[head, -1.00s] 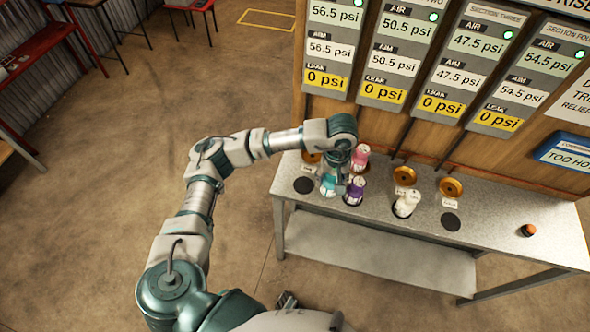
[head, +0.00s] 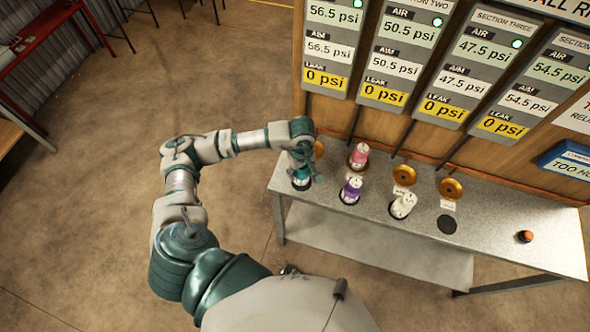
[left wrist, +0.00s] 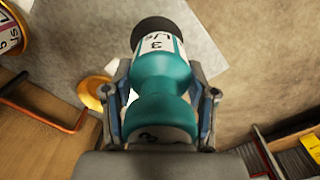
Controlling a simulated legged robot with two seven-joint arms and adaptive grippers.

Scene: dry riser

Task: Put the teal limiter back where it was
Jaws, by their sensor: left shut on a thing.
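The teal limiter (head: 300,173) is in my left gripper (head: 301,160), at the left end of the bench, over or on the leftmost black pad (head: 302,184). In the left wrist view the teal limiter (left wrist: 162,75) stands between both fingers of my left gripper (left wrist: 160,100), its white label facing up. A dark round shape lies at its far end; I cannot tell if it touches the pad. A gold fitting (head: 318,148) is just behind, partly hidden by my gripper; it also shows in the left wrist view (left wrist: 94,92). My right gripper is not in view.
A pink limiter (head: 359,154) sits on a gold fitting. Purple (head: 351,188) and white (head: 403,204) limiters stand on black pads. Two gold fittings (head: 404,175) (head: 450,188) and one pad (head: 447,224) are bare. An orange-topped knob (head: 525,236) is at the right. Gauge panels stand behind.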

